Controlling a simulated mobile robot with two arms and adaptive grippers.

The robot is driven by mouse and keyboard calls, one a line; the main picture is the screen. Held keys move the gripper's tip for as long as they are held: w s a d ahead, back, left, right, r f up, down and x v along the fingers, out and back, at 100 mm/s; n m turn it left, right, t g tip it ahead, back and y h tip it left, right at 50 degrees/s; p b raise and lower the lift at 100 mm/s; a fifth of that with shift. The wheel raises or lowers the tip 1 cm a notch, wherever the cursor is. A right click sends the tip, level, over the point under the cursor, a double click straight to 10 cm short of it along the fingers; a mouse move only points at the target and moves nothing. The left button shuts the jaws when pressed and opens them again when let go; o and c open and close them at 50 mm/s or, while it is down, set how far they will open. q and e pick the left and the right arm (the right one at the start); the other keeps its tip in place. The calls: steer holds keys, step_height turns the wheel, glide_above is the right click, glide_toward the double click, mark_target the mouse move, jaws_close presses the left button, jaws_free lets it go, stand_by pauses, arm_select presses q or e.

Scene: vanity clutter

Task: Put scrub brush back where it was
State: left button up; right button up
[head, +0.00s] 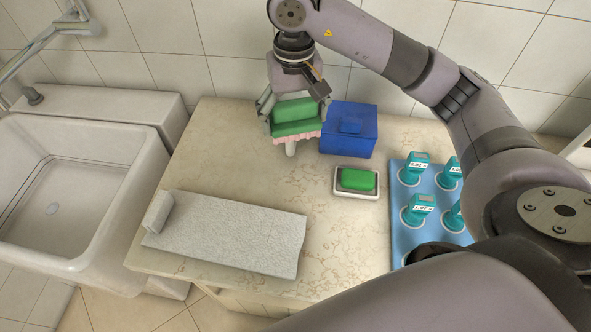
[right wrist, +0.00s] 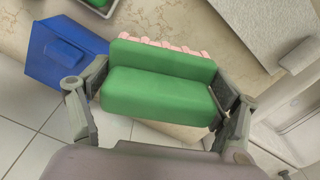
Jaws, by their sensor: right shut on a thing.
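The scrub brush (head: 296,119) has a green body and pale pink bristles. My right gripper (head: 294,108) is shut on it and holds it near the back of the counter, left of the blue box (head: 348,140). The bristles face down, toward the counter. A pale rounded piece shows just under the brush; I cannot tell what it is. In the right wrist view the brush (right wrist: 158,92) lies lengthwise between the two fingers of the right gripper (right wrist: 158,108), one at each end. My left gripper is not in view.
A white dish (head: 357,194) with a green soap bar (head: 358,179) sits in front of the blue box. A blue tray (head: 400,235) with several teal-topped items is at right. A grey speckled mat (head: 230,235) lies at front left. A sink (head: 75,200) is beyond the counter's left edge.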

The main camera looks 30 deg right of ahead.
step_height(320, 180, down, 12)
steer(key=shift+s+a+r+p, duration=0.1)
steer(key=shift+s+p, duration=0.05)
steer(key=shift+p, duration=1.05)
steer(key=shift+f, duration=0.55)
step_height(320, 180, down, 3)
steer(key=shift+f+p, duration=0.15)
steer(key=shift+p, duration=0.3)
steer(key=shift+f, duration=0.35)
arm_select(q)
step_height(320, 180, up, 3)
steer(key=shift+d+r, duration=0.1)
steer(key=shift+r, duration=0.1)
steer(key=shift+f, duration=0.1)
